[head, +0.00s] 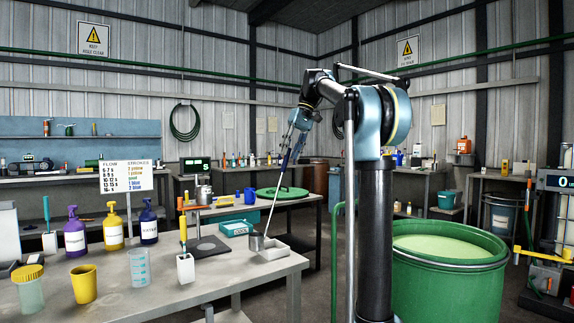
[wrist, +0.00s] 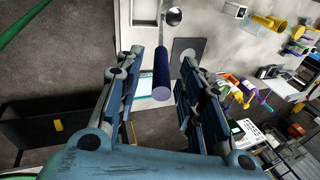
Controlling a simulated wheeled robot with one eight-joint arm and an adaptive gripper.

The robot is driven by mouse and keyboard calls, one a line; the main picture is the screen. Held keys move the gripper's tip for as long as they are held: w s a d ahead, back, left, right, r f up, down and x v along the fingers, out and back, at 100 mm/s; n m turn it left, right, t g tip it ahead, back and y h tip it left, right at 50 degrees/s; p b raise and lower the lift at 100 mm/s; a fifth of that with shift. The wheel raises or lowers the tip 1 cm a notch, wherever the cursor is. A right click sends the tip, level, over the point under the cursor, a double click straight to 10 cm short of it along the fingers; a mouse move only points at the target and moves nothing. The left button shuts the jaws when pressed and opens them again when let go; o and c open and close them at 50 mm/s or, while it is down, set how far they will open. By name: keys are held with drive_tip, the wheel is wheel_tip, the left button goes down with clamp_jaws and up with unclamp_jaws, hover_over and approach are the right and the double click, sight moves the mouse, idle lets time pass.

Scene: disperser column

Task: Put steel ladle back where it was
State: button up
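The steel ladle stands nearly upright, slightly tilted, its bowl (head: 257,242) low at the grey tray (head: 272,253) on the front bench. I cannot tell whether the bowl touches the tray. The thin shaft rises to the upper right, to my gripper (head: 289,150). In the wrist view the dark blue handle (wrist: 162,80) lies between the fingers of my gripper (wrist: 162,62), with the bowl beyond it at the top. Gaps show on both sides of the handle, so the fingers look open around it. In the head view the handle is partly hidden by the gripper.
The front bench (head: 140,305) holds a yellow cup (head: 84,284), a clear beaker (head: 139,267), a white brush holder (head: 185,268) and pump bottles (head: 113,227). A flat grey plate (head: 206,248) lies left of the ladle. A green drum (head: 445,290) stands at right.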

drive_tip(key=v, duration=0.6)
drive_tip(key=shift+r, duration=0.35)
drive_tip(key=shift+d, duration=0.15)
drive_tip(key=s+d+f+m+t+h, duration=0.1)
drive_tip(key=s+d+f, duration=0.3)
drive_tip(key=s+f, duration=0.8)
drive_tip(key=s+d+f+m+t+h, duration=0.1)
drive_tip(key=s+d+f, duration=0.3)
drive_tip(key=s+f, duration=0.8)
drive_tip(key=s+d+f+m+t+h, duration=0.1)
drive_tip(key=s+f, duration=1.1)
drive_tip(key=f, duration=1.7)
drive_tip(key=d+m+h, duration=0.1)
drive_tip(key=d+m, duration=0.1)
drive_tip(key=d, duration=0.1)
drive_tip(key=shift+f, duration=0.3)
drive_tip(key=shift+w+f, duration=0.2)
drive_tip(key=shift+w, duration=0.2)
